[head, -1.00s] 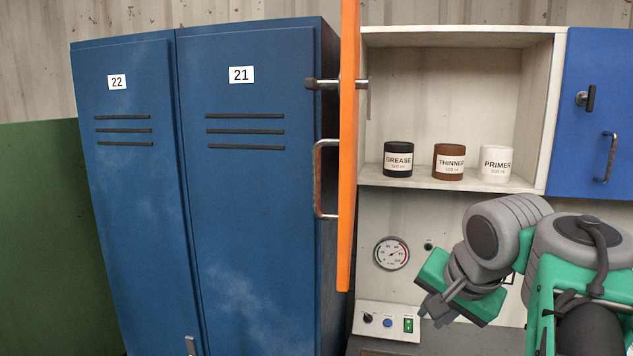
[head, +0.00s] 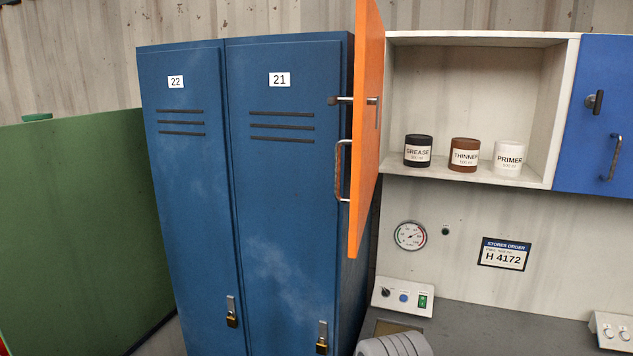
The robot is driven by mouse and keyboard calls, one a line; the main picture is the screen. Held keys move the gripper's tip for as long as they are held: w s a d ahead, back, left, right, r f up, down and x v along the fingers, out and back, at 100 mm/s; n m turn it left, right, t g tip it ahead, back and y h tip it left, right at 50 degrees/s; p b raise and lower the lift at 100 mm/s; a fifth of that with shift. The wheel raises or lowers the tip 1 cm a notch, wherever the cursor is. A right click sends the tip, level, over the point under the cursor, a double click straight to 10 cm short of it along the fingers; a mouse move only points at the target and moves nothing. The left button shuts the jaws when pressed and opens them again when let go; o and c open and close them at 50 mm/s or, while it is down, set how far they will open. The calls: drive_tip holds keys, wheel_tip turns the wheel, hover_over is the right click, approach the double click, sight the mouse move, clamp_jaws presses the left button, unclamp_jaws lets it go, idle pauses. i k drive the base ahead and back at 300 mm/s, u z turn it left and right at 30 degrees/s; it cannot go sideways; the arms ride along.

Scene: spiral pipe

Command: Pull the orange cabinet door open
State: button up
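The orange cabinet door (head: 366,130) stands swung wide open, seen nearly edge-on at the left side of the white cabinet (head: 480,38). Its handle (head: 341,170) and its latch knob (head: 340,100) stick out to the left, toward the blue lockers. The cabinet interior is exposed, with a black GREASE can (head: 418,151), a brown THINNER can (head: 464,155) and a white PRIMER can (head: 508,158) upright on its shelf. My gripper is not in the head view; only a grey rounded part of my arm shows at the bottom edge. Nothing touches the door handle.
Blue lockers (head: 285,200) stand left of the door, with padlocks low on them. A green panel (head: 75,220) is at far left. A closed blue door (head: 598,120) is at right. Below are a gauge (head: 410,236), a control box (head: 402,297) and a grey worktop (head: 480,320).

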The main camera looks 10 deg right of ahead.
sight(370, 41)
drive_tip(key=u, duration=0.35)
drive_tip(key=k, duration=0.8)
drive_tip(key=u, duration=1.15)
drive_tip(key=i, duration=0.85)
drive_tip(key=u, duration=0.65)
